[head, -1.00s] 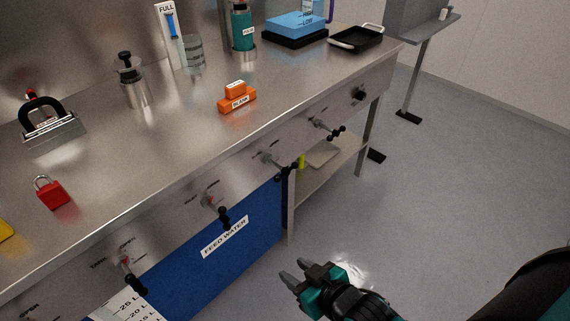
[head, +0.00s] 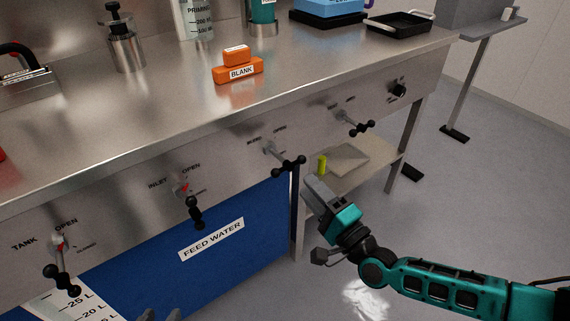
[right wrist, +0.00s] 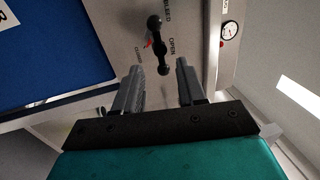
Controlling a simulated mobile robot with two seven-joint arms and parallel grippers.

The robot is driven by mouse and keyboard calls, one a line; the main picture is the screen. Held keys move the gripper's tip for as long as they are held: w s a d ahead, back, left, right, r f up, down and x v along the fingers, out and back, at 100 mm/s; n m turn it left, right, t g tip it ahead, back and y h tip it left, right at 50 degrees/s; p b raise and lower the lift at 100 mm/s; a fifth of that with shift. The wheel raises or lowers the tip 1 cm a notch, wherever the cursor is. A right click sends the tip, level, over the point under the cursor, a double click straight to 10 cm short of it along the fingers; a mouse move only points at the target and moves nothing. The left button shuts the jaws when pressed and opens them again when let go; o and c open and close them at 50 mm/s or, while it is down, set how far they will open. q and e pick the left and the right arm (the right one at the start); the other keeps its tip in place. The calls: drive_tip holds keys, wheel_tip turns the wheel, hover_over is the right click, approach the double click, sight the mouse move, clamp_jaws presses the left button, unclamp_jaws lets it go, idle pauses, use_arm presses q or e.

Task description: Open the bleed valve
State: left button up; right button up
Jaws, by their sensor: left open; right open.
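The bleed valve (head: 288,165) is on the front panel of the steel bench, third along from the left in the head view. It has a black bar handle with round knobs on a metal stem. In the right wrist view the handle (right wrist: 158,45) lies beside the labels BLEED, OPEN and CLOSED, with a red mark near its stem. My right gripper (head: 312,187) is open and empty, just below and right of the handle. In the right wrist view its fingers point at the handle, which appears beyond the fingertips. My left gripper (head: 159,316) shows only as fingertips at the bottom edge, apart.
The tank valve (head: 62,280), inlet valve (head: 194,207) and another handle (head: 356,126) sit along the same panel. A black knob (head: 398,90) is further right. A lower shelf (head: 345,172) is behind my right gripper. A gauge (right wrist: 229,30) shows in the right wrist view.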

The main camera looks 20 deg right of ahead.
sight(284, 159)
drive_tip(key=b+x, duration=0.1)
drive_tip(key=x, duration=0.9)
drive_tip(key=shift+r, duration=0.15)
clamp_jaws()
